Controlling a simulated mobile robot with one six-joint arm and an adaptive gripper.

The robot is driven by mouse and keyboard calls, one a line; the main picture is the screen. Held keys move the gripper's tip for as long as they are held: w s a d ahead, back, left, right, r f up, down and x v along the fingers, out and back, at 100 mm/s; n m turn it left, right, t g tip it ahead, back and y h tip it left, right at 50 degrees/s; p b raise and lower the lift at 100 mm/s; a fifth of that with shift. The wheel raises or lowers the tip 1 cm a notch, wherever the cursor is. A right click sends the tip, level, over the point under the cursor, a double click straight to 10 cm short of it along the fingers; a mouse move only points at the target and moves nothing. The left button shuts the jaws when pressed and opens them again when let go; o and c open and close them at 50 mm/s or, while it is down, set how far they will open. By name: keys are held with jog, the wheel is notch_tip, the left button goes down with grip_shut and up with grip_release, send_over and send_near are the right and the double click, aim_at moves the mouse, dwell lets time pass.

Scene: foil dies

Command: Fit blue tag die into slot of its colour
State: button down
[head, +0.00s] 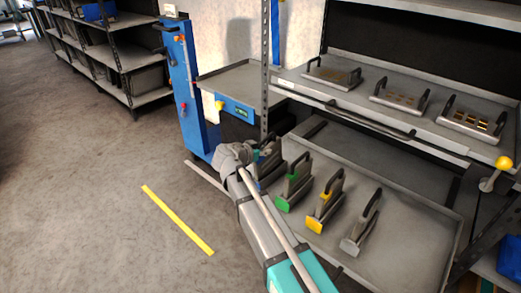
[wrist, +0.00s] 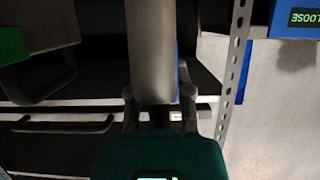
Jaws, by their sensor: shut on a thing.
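The blue tag die (head: 270,172) stands at the left end of the row on the lower shelf, partly hidden behind my arm. My gripper (head: 261,154) is at its top. In the wrist view, my gripper (wrist: 160,98) is shut on a grey bar that seems to be this die's handle; a blue strip shows just behind it. The green tag die (head: 293,186) stands just to the right; it also shows at the left of the wrist view (wrist: 35,40). I cannot make out a blue slot.
An orange tag die (head: 326,204) and a grey-tagged die (head: 361,228) stand further right on the lower shelf (head: 420,222). Several flat plates with handles, such as one (head: 332,73), lie on the upper shelf. A rack post (head: 265,75) and a blue-fronted bench (head: 240,88) stand close left.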

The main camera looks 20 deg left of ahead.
jog(key=shift+f+b, duration=0.7)
jog(key=shift+f, duration=0.3)
jog(key=c, duration=0.5)
grip_release()
jog(key=shift+s+r, duration=0.1)
jog(key=p+v, duration=0.4)
jog(key=v, duration=0.8)
jog(key=shift+d+p, duration=0.1)
jog(key=shift+p, duration=0.2)
